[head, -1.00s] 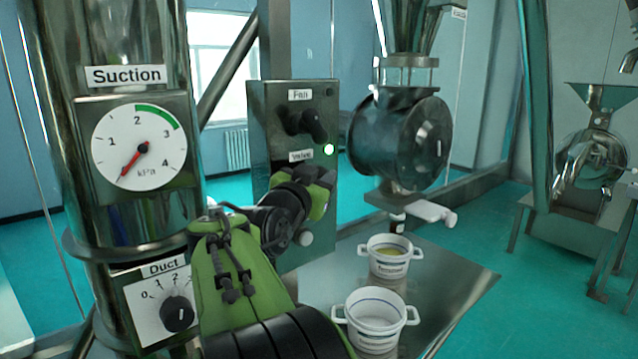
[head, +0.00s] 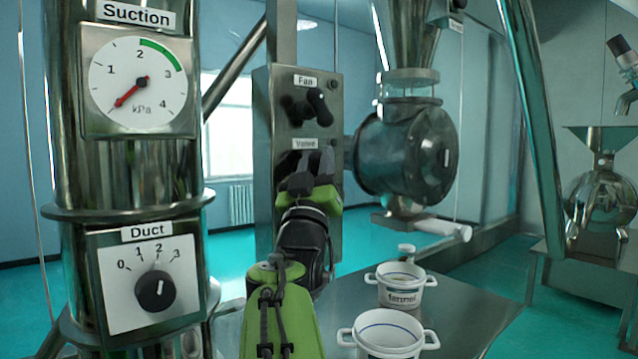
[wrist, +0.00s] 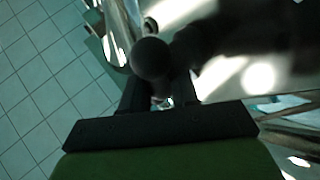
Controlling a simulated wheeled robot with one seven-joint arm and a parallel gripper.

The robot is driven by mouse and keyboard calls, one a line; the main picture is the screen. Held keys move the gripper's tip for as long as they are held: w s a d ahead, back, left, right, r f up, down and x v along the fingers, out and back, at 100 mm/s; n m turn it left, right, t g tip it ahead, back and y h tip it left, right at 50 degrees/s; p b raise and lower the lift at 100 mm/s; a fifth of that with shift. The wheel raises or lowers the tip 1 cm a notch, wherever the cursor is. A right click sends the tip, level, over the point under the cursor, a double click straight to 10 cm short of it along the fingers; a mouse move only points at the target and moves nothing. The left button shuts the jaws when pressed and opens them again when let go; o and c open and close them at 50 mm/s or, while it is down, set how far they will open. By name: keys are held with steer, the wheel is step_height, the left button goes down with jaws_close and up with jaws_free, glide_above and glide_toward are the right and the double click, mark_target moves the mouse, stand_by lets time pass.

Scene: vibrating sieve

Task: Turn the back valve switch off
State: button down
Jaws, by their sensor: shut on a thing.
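The steel control box (head: 262,200) stands ahead of me in the head view, with a Fan label above a Valve label (head: 306,143). My gripper (head: 312,170) is at the box just below the Valve label, its grey fingers shut on the valve switch. The fingers hide most of that switch in the head view. In the wrist view, a dark round knob (wrist: 152,58) shows at my finger ends; its exact angle cannot be told. No lit lamp shows beside the Valve label.
The black fan switch (head: 308,106) is just above my gripper. A suction gauge (head: 138,82) and a duct dial (head: 155,290) are on the left. Two white pots, one labelled fennel (head: 402,288), stand on the steel table (head: 462,308). A round metal housing (head: 405,158) is right of the box.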

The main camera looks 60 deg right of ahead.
steer(key=shift+a+f+n+t+b, duration=0.1)
steer(key=shift+n+t+b, duration=0.6)
steer(key=shift+n+t, duration=1.05)
steer(key=shift+t, duration=0.25)
steer(key=c, duration=1.2)
jaws_free()
steer(key=shift+w, duration=0.1)
steer(key=b+v, duration=0.5)
steer(key=v, duration=1)
steer(key=shift+a+f, duration=0.2)
steer(key=shift+f, duration=0.05)
